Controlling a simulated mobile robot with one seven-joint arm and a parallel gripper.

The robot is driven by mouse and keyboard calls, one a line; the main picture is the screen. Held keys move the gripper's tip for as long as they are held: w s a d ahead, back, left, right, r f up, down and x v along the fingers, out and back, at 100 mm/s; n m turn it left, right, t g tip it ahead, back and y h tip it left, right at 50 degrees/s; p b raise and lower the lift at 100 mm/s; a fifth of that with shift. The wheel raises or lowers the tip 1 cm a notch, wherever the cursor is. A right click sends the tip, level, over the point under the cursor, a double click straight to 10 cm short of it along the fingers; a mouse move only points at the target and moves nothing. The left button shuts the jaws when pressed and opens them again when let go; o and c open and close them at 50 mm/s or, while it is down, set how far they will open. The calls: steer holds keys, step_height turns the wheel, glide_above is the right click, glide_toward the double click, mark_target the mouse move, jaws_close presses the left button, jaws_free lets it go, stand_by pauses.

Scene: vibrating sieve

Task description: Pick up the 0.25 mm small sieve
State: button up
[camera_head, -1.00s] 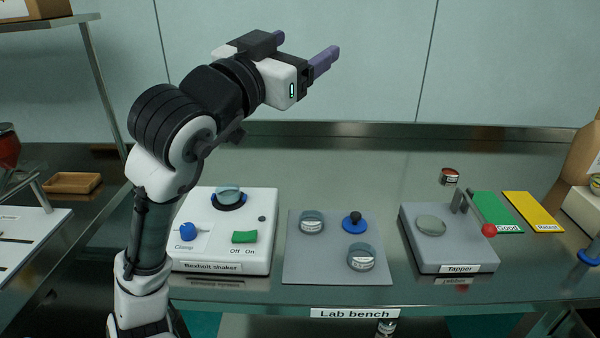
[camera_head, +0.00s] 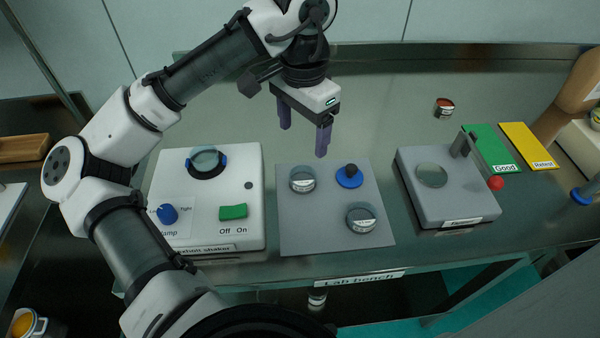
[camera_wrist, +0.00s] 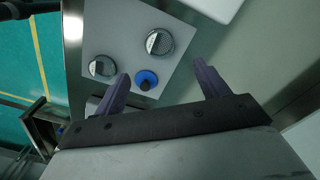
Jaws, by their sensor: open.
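Two small round sieves with glassy tops and pale labels stand on a grey mat (camera_head: 300,235). One is the back-left sieve (camera_head: 302,179), which also shows in the wrist view (camera_wrist: 159,41). The other is the front-right sieve (camera_head: 361,218), also in the wrist view (camera_wrist: 102,67). I cannot read their labels, so I cannot tell which is 0.25 mm. My gripper (camera_head: 304,141) is open and empty, with its purple fingers pointing down, above the bench near the mat's back edge. In the wrist view the back-left sieve appears beyond the gap between the fingers (camera_wrist: 162,70).
A blue disc with a black knob (camera_head: 350,176) sits on the mat. A white shaker (camera_head: 250,200) stands left, holding a round piece. A grey tapper (camera_head: 450,206) stands right, with green (camera_head: 490,146) and yellow (camera_head: 528,143) mats beyond. The bench behind is mostly clear.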

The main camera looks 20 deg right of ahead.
glide_toward(301, 171)
steer(key=shift+s+a+f, duration=0.15)
steer(key=shift+s+f, duration=0.25)
steer(key=shift+s, duration=0.2)
steer(key=shift+s+a+f, duration=0.15)
steer(key=shift+s+f, duration=0.2)
steer(key=shift+s, duration=0.2)
steer(key=shift+s+a+f+p, duration=0.1)
steer(key=shift+f+p, duration=0.15)
steer(key=shift+f, duration=1.15)
steer(key=shift+a+f+p, duration=0.1)
steer(key=shift+f+p, duration=0.1)
steer(key=shift+f, duration=1.2)
steer(key=c, duration=1.1)
steer(key=shift+o, duration=0.2)
steer(key=shift+r, duration=0.1)
